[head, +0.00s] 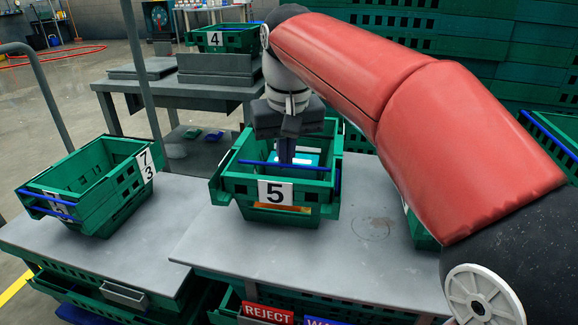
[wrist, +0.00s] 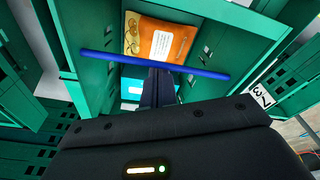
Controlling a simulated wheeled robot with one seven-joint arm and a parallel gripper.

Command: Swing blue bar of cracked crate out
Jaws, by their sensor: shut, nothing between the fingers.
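A green crate labelled 5 (head: 233,185) stands on the grey table in the head view. A blue bar (head: 262,163) runs across its upper part, and the same bar crosses the wrist view (wrist: 110,57). My gripper (head: 287,158) points down at the crate's opening, with its fingers close to the bar. The fingers (wrist: 158,76) are shut and empty, and overlap the bar in the wrist view. I cannot tell whether they touch it. Inside lie an orange packet (wrist: 163,42) and a light-blue packet (wrist: 134,89). I cannot make out a crack in the crate.
A green crate labelled 7 3 (head: 95,190) with blue bars stands on the left table. Crate 4 (head: 228,40) is on a bench behind. Stacked green crates (head: 470,50) fill the back right. The table (head: 290,262) is clear in front of crate 5. A REJECT sign (head: 267,313) hangs below.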

